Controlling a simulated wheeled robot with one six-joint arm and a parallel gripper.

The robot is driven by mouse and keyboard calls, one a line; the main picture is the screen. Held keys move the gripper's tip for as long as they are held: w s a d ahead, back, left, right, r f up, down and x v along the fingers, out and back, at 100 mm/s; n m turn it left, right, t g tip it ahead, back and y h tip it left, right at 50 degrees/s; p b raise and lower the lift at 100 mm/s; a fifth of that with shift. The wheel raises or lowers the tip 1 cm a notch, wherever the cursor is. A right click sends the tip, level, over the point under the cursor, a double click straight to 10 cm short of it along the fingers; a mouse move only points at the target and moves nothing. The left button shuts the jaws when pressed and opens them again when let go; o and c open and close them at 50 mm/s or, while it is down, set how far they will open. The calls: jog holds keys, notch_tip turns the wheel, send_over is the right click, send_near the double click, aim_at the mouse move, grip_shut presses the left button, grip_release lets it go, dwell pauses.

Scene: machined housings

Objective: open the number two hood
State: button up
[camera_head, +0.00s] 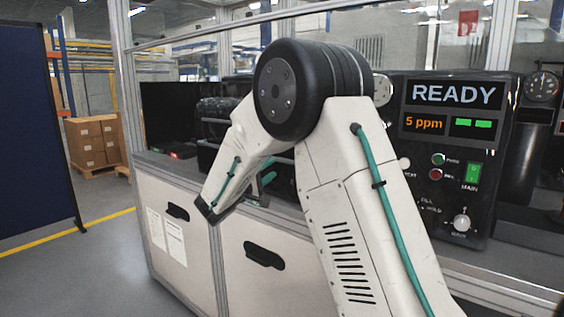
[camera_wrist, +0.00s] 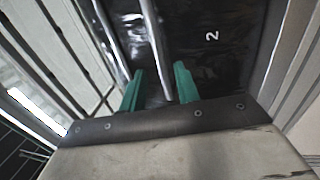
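The number two hood (camera_wrist: 222,62) is a dark, glossy panel marked with a white "2" in the wrist view. A shiny metal bar (camera_wrist: 157,45) runs along it and passes down between my gripper's green fingers. My gripper (camera_wrist: 158,78) is open, with a visible gap between the fingers and the bar. I cannot tell how deep the bar sits between them. In the head view my gripper (camera_head: 270,172) is at the front of the dark equipment behind the counter edge. My arm hides much of the hood there, and its number does not show.
A control panel (camera_head: 450,150) reading "READY" and "5 ppm" stands at the right, with a gauge (camera_head: 541,87) beyond it. White cabinet doors (camera_head: 262,284) are below the counter. A dark blue partition (camera_head: 35,130) stands at the left, with open floor beside it.

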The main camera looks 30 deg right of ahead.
aim_at(281, 161)
jog(key=x, duration=0.7)
jog(key=shift+w+d+r, duration=0.1)
jog(key=shift+w+d, duration=0.15)
jog(key=shift+w, duration=0.05)
grip_shut()
